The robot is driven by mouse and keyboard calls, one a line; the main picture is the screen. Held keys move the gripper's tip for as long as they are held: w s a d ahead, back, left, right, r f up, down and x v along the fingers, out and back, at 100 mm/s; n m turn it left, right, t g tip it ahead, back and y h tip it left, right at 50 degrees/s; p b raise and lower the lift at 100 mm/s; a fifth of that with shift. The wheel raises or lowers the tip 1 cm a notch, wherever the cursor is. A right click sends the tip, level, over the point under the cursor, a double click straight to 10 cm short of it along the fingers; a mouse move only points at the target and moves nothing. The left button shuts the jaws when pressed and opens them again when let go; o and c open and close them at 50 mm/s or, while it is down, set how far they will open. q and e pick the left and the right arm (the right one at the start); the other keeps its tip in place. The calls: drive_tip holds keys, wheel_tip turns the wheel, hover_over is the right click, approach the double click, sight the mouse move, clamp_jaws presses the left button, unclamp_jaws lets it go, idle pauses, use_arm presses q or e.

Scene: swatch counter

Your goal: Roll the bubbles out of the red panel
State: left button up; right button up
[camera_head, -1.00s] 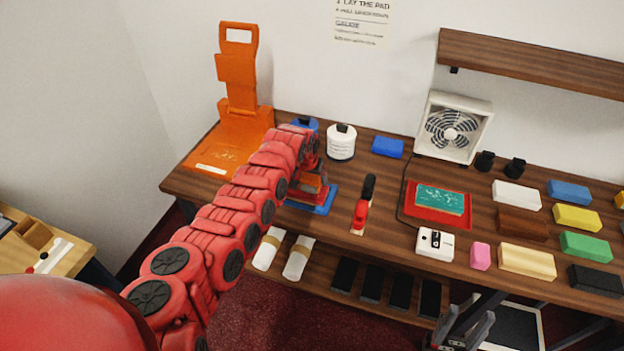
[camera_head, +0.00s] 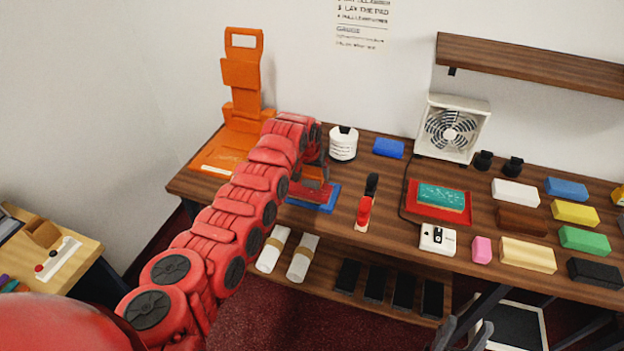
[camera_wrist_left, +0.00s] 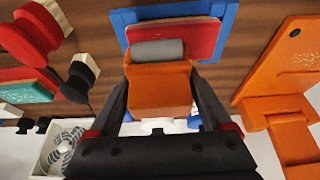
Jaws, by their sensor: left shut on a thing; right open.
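The red panel (camera_wrist_left: 200,38) lies on a blue board (camera_wrist_left: 231,18) in the left wrist view. In the head view, the blue board (camera_head: 327,204) shows beside my left arm, which hides most of the panel. My left gripper (camera_wrist_left: 160,78) is shut on the orange handle (camera_wrist_left: 155,98) of a roller. The roller's grey cylinder (camera_wrist_left: 158,50) is over the panel's near edge; I cannot tell if it touches. No bubbles can be made out. My right gripper (camera_head: 463,336) is open at the bottom edge of the head view, partly cut off.
An orange stand (camera_head: 240,105) is at the counter's left end. A white jar (camera_head: 343,144), a red-and-black tool (camera_head: 367,203), a red tray (camera_head: 452,213) with a teal pad, a fan (camera_head: 450,128) and several coloured blocks stand to the right. A shelf (camera_head: 530,62) overhangs the back.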

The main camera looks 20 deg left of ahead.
use_arm(q)
drive_tip(key=shift+r, duration=1.3)
